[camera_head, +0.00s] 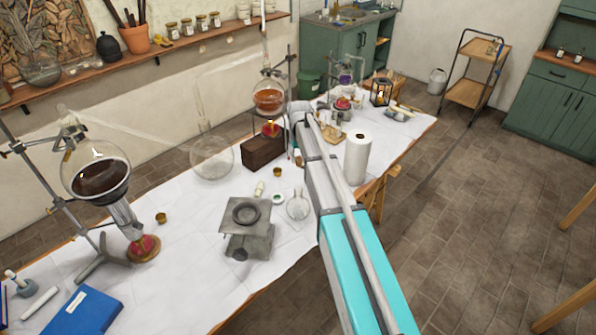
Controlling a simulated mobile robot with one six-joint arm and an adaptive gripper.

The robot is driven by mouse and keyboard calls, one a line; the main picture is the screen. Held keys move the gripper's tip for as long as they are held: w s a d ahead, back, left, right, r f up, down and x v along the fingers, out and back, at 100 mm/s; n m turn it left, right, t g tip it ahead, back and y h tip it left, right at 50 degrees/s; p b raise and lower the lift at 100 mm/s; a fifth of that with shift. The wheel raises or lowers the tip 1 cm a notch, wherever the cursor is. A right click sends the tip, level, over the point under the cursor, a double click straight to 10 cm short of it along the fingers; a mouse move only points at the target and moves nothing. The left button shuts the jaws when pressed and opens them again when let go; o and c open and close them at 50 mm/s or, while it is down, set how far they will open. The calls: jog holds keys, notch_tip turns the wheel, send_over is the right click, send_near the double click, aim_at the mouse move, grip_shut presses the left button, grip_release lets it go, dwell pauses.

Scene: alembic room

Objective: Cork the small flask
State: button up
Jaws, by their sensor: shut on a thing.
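A small clear glass flask (298,207) stands on the white-covered bench (190,285), just left of my arm. Its round body and short neck show; at this size I cannot make out a cork in its mouth. My arm, grey and teal, reaches from the lower right edge to the middle of the bench. I cannot make out my gripper or what it holds; the far end of my arm hides that area. A tiny brown and white thing (298,157) shows beside my arm, too small to name.
A grey metal stand (247,240) is left of the flask. Small brass-coloured cups (277,172), a pale vial (259,188) and a white paper roll (357,158) are nearby. Large glassware on stands (97,177) fills the left. A blue book (83,311) lies in front. The floor at right is open.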

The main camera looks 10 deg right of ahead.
aim_at(298, 166)
jog(key=shift+a, duration=0.1)
jog(key=shift+f+b, duration=0.4)
jog(key=shift+b, duration=0.05)
notch_tip(298, 166, down, 6)
jog(key=b, duration=0.5)
jog(key=shift+s+r, duration=0.1)
jog(key=shift+r, duration=0.1)
jog(key=shift+f+b, duration=0.1)
jog(key=shift+b, duration=0.25)
jog(key=shift+f+b, duration=2.2)
jog(key=shift+b, duration=0.05)
jog(key=shift+f+b, duration=1.3)
jog(key=shift+f, duration=0.05)
dwell(2.5)
